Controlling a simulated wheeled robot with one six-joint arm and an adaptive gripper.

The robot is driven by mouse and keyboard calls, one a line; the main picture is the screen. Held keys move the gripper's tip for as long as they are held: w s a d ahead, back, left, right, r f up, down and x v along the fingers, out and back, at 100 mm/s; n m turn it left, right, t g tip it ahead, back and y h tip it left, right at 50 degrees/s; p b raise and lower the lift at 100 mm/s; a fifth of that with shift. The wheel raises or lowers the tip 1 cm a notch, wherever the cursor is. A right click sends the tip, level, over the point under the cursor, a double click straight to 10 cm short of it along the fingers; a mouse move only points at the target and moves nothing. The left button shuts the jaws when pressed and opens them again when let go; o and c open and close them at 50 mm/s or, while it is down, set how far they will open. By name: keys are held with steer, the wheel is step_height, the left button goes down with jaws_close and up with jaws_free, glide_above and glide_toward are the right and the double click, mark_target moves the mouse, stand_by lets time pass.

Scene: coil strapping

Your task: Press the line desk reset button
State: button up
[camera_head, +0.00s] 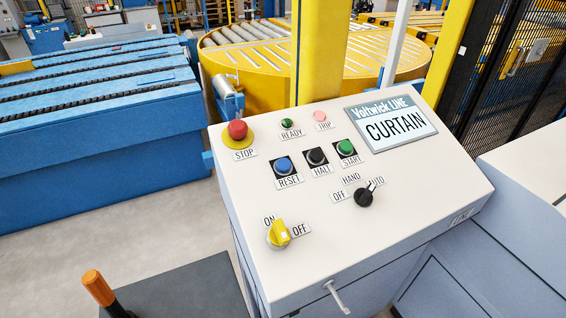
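The line desk (330,245) is a white sloped panel with a sign (392,121) reading "Voltwick LINE CURTAIN". The blue reset button (284,165) sits on a black square at the panel's left middle, above a label reading "RESET". A black HALT button (316,156) and a green START button (345,147) stand in a row to its right. My gripper is not in view, and nothing covers the blue button.
A red STOP mushroom button (238,130) is just up-left of reset. A yellow ON/OFF switch (278,234) and a black selector (366,195) are lower. A yellow post (322,50) rises behind the desk. An orange-topped handle (99,288) stands at lower left.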

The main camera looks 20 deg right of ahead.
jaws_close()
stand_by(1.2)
